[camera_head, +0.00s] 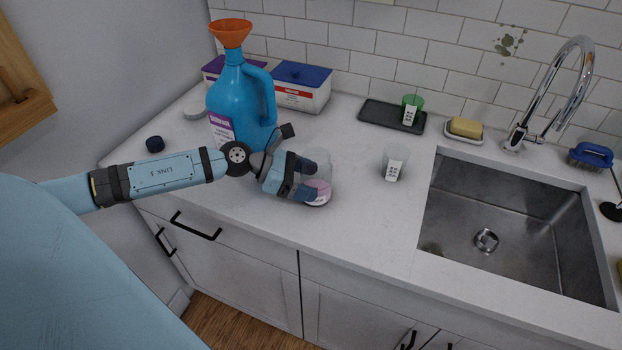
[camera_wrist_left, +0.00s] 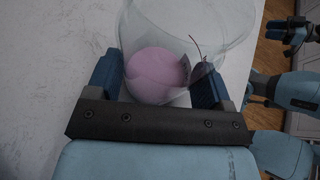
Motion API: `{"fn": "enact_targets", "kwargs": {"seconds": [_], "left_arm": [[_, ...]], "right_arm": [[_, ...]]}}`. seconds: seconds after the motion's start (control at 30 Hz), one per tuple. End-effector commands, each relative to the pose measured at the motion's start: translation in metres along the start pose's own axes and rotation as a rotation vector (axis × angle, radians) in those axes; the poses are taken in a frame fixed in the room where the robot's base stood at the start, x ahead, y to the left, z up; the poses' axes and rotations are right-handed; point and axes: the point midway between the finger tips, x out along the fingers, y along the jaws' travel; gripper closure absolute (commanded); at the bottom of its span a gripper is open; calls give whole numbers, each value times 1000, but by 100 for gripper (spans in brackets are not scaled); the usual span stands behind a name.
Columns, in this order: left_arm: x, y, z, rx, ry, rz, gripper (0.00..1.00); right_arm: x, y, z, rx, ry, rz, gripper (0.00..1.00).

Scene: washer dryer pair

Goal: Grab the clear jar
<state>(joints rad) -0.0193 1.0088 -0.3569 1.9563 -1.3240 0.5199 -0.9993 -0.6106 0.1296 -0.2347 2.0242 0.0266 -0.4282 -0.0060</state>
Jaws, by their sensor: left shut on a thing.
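The clear jar (camera_head: 317,163) is at the front of the white counter, left of the sink. It has something round and pink at one end, which also shows through the jar wall in the left wrist view (camera_wrist_left: 157,72). My left gripper (camera_head: 305,188) is shut on the jar, with one blue finger on each side of it in the left wrist view (camera_wrist_left: 155,82). I cannot tell whether the jar touches the counter. My right gripper (camera_wrist_left: 285,33) shows at the right edge of the left wrist view, away from the jar; its jaw opening is unclear.
A blue jug (camera_head: 238,105) with an orange funnel (camera_head: 231,32) stands behind my left wrist. A clear labelled cup (camera_head: 395,160) stands right of the jar. A dark tray (camera_head: 378,115) with a green cup (camera_head: 412,106) lies behind. The sink (camera_head: 500,215) is at right.

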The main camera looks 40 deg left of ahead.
Motion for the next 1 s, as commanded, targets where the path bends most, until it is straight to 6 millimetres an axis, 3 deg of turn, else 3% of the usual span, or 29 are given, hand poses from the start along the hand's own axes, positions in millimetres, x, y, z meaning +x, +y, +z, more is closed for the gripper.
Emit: {"fn": "enact_targets", "kwargs": {"seconds": [0.47,1.0], "left_arm": [[-11,-1,27,2,-1,0,52],[-40,-1,96,2,-1,0,52]], "right_arm": [[-10,0,-12,-15,3,3,57],[-38,0,-47,-35,10,5,57]]}}
